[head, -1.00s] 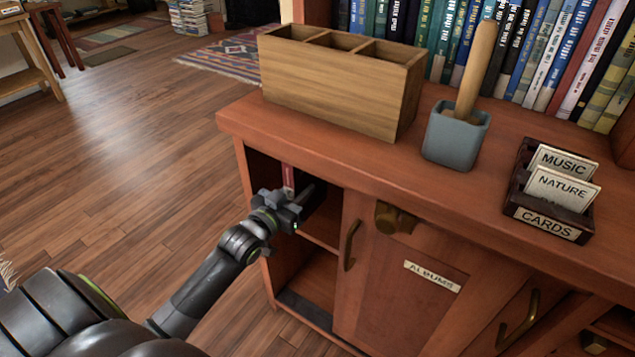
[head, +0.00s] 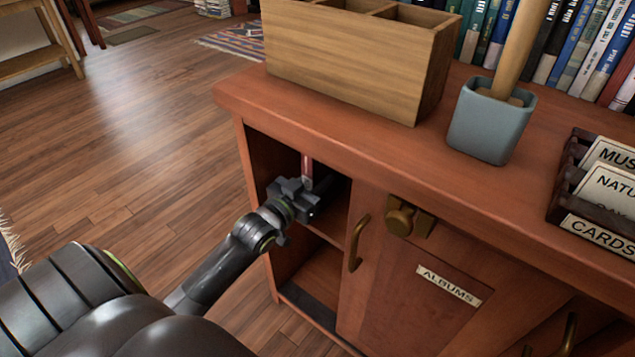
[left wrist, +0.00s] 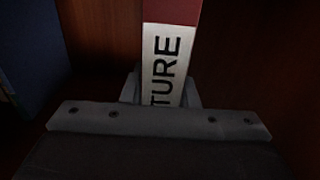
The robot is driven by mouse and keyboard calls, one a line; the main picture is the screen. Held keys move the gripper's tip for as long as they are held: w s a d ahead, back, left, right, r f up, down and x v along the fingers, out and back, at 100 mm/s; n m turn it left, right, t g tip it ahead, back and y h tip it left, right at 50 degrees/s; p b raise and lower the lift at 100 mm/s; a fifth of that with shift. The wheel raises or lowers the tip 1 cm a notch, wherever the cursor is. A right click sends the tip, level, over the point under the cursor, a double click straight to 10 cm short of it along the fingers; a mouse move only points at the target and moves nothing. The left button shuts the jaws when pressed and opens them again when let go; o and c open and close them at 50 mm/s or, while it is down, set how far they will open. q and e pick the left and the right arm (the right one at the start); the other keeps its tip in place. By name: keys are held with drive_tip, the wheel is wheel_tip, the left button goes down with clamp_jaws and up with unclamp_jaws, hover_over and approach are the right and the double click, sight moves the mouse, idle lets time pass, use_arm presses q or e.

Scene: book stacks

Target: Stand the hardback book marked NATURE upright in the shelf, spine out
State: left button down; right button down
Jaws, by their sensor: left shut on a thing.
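The book marked NATURE shows in the left wrist view (left wrist: 172,60) as a red spine with a white label, with the letters "TURE" readable. In the head view only a thin red strip of the book (head: 307,165) shows above my gripper, inside the open upper compartment of the cabinet (head: 265,165). The book looks upright with its spine facing out. My left gripper (head: 308,192) is at the compartment opening, and it shows in the left wrist view (left wrist: 160,92) shut on the book's spine. The lower part of the book is hidden by the gripper. My right gripper is not in view.
A dark blue surface (left wrist: 25,55) stands left of the book. The cabinet top holds a wooden divided box (head: 350,60), a grey pot with a stick (head: 490,125) and a CARDS holder (head: 595,230). The ALBUMS door (head: 430,290) is right of the opening; floor lies left.

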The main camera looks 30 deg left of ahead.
use_arm(q)
drive_tip(key=shift+r, duration=0.2)
drive_tip(key=shift+f, duration=0.15)
drive_tip(key=c, duration=1.1)
unclamp_jaws()
drive_tip(key=shift+s, duration=0.1)
